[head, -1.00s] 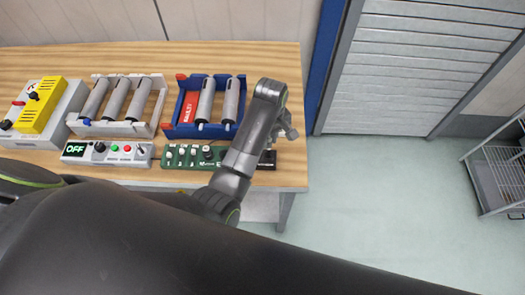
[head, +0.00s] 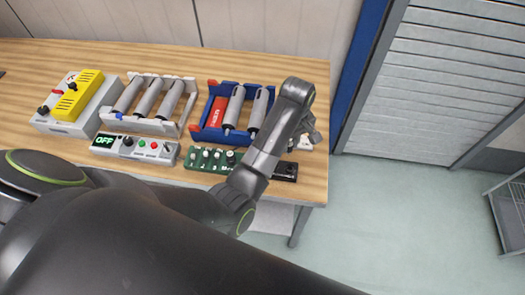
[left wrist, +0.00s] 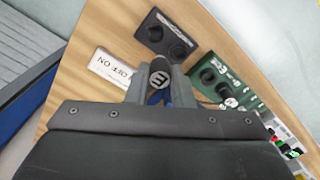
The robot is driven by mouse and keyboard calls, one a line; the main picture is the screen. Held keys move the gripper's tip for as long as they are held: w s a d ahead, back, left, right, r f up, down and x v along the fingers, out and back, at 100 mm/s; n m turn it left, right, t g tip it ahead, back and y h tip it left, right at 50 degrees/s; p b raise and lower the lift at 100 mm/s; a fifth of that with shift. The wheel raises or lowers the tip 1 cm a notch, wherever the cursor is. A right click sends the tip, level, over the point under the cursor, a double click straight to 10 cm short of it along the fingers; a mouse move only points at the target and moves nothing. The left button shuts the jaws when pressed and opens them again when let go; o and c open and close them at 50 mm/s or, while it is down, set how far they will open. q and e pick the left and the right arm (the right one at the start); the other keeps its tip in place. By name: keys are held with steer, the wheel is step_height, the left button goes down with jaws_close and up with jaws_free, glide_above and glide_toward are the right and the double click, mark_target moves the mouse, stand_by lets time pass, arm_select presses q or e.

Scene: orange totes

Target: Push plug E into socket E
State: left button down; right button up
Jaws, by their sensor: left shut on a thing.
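In the left wrist view my left gripper (left wrist: 156,84) is shut on plug E (left wrist: 160,75), a dark round plug whose end face carries a pale letter E, seen turned sideways. A black socket box (left wrist: 166,38) with two dark round openings lies beyond the fingertips, apart from the plug in the picture. I cannot read a letter on it. In the head view the left gripper (head: 313,134) hangs over the right end of the bench, and the black box (head: 286,172) shows partly behind my arm. The plug is hidden there. My right gripper is out of view.
A green panel with knobs (head: 208,160) stands left of the black box. A white plate with lettering (left wrist: 110,68) lies nearby. A blue tray (head: 213,135), a white rack (head: 150,125), a control box (head: 135,148) and a yellow-topped box (head: 75,105) fill the bench (head: 300,192) leftward.

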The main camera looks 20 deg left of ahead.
arm_select(q)
steer(key=s+a+f, duration=0.2)
steer(key=s+a, duration=0.1)
steer(key=a, duration=1)
steer(key=shift+s+d+f, duration=0.1)
steer(key=shift+d+f, duration=0.05)
steer(key=shift+f, duration=1.1)
steer(key=shift+s+d+f, duration=0.1)
steer(key=shift+f, duration=1.25)
steer(key=shift+f, duration=0.25)
steer(key=shift+f, duration=0.5)
steer(key=shift+f, duration=0.35)
steer(key=c, duration=1.2)
jaws_free()
